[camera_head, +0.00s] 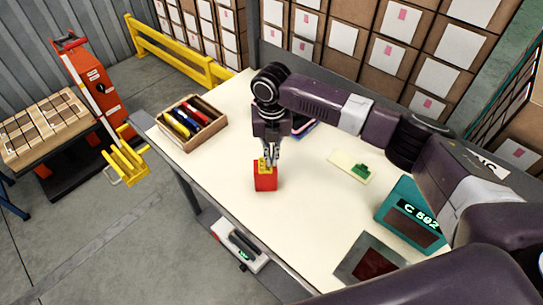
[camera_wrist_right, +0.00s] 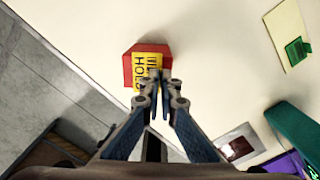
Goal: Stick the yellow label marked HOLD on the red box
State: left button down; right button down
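The red box (camera_head: 265,184) stands on the pale table near its front edge; it also shows in the right wrist view (camera_wrist_right: 127,69). The yellow label (camera_head: 264,165) is over the box's top, and its HOLD print reads in the wrist view (camera_wrist_right: 146,67). I cannot tell if it lies flat against the box. My right gripper (camera_wrist_right: 161,74) points down over the box, its fingertips close together at the label's edge and seemingly pinching it. The fingertips hide part of the label. My left gripper is in neither view.
A wooden tray (camera_head: 164,136) of coloured items stands at the table's far left. A pale card with a green piece (camera_head: 361,171) lies right of the box. A teal C 592 device (camera_head: 398,204) and a dark red-centred panel (camera_head: 343,273) are further right. The table around the box is clear.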

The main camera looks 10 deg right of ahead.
jog(key=c, duration=2.7)
grip_release()
jog(key=o, duration=0.6)
notch_tip(320, 180, up, 18)
jog(key=p, duration=0.7)
